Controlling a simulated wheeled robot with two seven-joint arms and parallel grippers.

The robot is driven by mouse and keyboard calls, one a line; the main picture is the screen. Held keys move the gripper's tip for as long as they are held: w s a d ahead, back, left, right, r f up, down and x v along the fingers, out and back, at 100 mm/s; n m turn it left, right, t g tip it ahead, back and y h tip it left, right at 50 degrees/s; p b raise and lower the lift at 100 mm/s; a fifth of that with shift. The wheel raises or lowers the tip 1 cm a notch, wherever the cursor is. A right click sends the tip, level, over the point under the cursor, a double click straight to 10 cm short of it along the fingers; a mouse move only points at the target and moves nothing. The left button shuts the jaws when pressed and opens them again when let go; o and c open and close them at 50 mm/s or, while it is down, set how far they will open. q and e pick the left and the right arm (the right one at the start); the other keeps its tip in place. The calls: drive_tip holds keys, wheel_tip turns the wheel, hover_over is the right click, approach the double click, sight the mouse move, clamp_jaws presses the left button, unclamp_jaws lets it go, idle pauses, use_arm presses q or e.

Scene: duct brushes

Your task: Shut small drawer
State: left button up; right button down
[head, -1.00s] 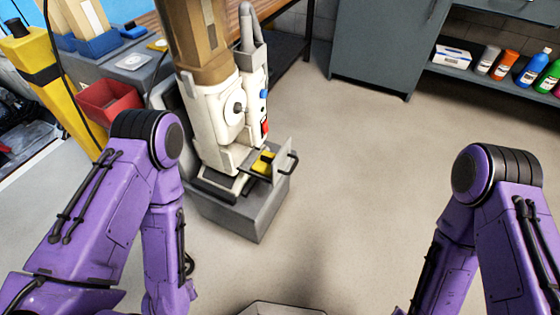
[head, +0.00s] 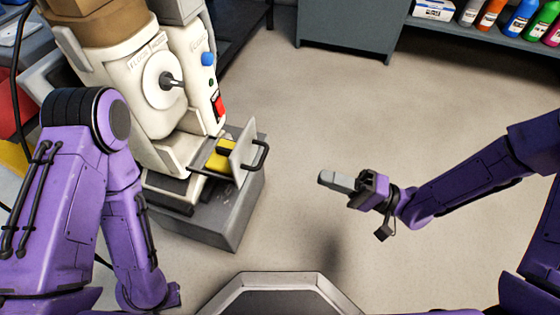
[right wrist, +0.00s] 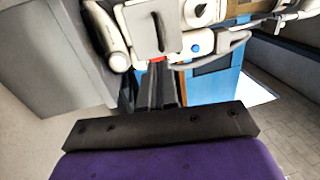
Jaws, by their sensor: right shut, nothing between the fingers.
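The small drawer (head: 240,150) stands pulled out from the lower front of a cream machine (head: 150,85). It has a grey front plate with a dark bar handle (head: 262,156), and something yellow (head: 222,153) lies inside. My right gripper (head: 328,179) is shut and empty, in the air to the right of the drawer with a clear gap, fingers pointing left toward it. In the right wrist view the dark fingers (right wrist: 158,85) point toward the machine, which appears turned on its side. My left arm is at the left of the head view; its gripper is not visible.
The machine rests on a grey block (head: 235,205). A grey cabinet (head: 350,30) and a shelf with several bottles (head: 490,15) stand at the back. A red bin (head: 12,100) shows at the left edge. The floor right of the drawer is clear.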

use_arm(q)
drive_tip(key=a+f+b, duration=0.1)
drive_tip(key=a+f+m+b, duration=0.1)
drive_tip(key=s+f+m+g+b, duration=0.1)
drive_tip(key=f+b, duration=0.1)
drive_tip(key=shift+a, duration=0.4)
use_arm(e)
drive_tip(key=x, duration=1.1)
drive_tip(key=shift+a, duration=0.25)
